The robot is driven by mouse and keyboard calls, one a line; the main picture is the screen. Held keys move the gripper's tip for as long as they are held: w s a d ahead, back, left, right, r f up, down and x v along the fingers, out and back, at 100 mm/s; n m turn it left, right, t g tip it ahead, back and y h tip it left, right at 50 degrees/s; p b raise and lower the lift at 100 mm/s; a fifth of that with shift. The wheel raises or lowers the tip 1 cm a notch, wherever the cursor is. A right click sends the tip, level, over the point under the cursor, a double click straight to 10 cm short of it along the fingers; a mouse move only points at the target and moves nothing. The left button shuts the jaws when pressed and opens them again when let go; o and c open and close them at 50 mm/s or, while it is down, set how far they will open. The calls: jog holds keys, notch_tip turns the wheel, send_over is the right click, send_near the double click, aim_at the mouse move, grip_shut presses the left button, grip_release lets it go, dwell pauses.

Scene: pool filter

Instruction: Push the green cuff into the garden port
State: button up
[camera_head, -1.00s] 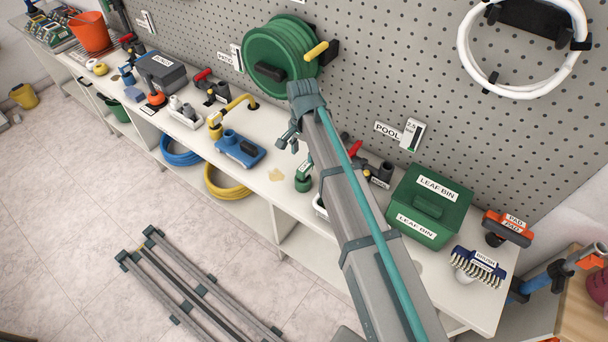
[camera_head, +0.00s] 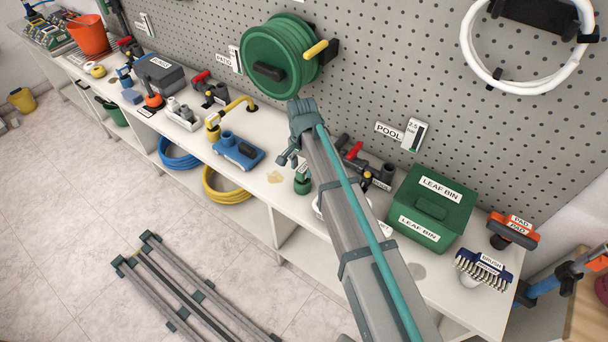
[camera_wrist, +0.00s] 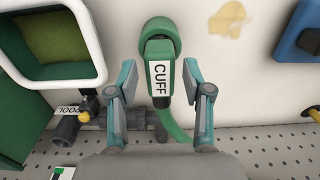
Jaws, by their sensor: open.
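The green cuff (camera_wrist: 158,62), labelled CUFF, stands on the white bench top in the wrist view, with a green hose-like tail running from it. It also shows as a small green piece (camera_head: 302,182) in the head view. My gripper (camera_wrist: 159,72) is open, with one finger on each side of the cuff. I cannot tell whether either finger touches it. In the head view my gripper (camera_head: 291,158) is beside and above the cuff, partly hidden by my arm. I cannot make out a port labelled garden.
A grey pipe fitting labelled POOL (camera_wrist: 68,127) and a white-rimmed tray (camera_wrist: 98,58) are near the cuff. A green leaf bin (camera_head: 432,205) stands to the right, a blue tool (camera_head: 239,149) to the left. A pegboard (camera_head: 370,75) with a green hose reel (camera_head: 280,55) rises behind.

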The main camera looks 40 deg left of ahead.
grip_shut()
jog(key=shift+r, duration=0.25)
jog(key=shift+r+p, duration=0.6)
jog(key=shift+r, duration=0.2)
jog(key=shift+r+p, duration=1.8)
jog(key=shift+r, duration=1.25)
